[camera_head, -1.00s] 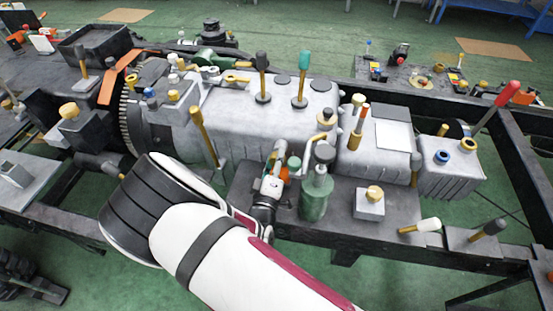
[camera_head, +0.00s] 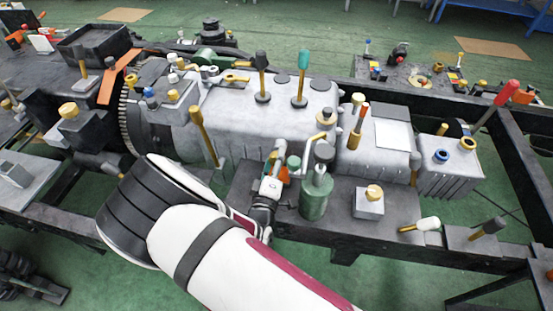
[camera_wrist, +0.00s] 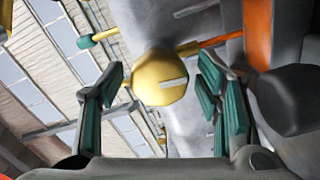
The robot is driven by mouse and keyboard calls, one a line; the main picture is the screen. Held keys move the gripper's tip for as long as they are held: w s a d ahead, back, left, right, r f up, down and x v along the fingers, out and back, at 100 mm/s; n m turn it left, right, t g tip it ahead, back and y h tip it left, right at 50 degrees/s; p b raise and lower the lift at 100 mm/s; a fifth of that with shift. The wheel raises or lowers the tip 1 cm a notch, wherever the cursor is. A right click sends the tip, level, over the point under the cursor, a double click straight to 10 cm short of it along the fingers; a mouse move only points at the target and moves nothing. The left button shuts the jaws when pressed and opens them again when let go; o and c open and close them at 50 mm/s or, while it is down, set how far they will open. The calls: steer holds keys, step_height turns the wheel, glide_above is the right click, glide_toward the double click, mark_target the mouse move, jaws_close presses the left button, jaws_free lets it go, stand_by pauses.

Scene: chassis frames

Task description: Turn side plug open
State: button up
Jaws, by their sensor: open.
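A round yellow plug head with a pale bar mark (camera_wrist: 160,78), which looks like the side plug, faces me in the wrist view. My gripper (camera_wrist: 162,92) is open. One dark, green-padded finger shows on each side of the plug head, with a gap at least on the left. I cannot tell how deep the plug sits between the fingertips. In the head view my gripper (camera_head: 277,166) is beside the grey gearbox housing (camera_head: 255,125), and the plug cannot be made out there.
A green canister (camera_head: 315,195) with a dark cap stands just right of my gripper. A small block with a yellow knob (camera_head: 370,203) is farther right. An orange bar (camera_wrist: 257,35) and a dark rounded part (camera_wrist: 292,98) lie close to the right finger.

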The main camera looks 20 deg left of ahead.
steer(key=v, duration=1.1)
steer(key=shift+s, duration=0.3)
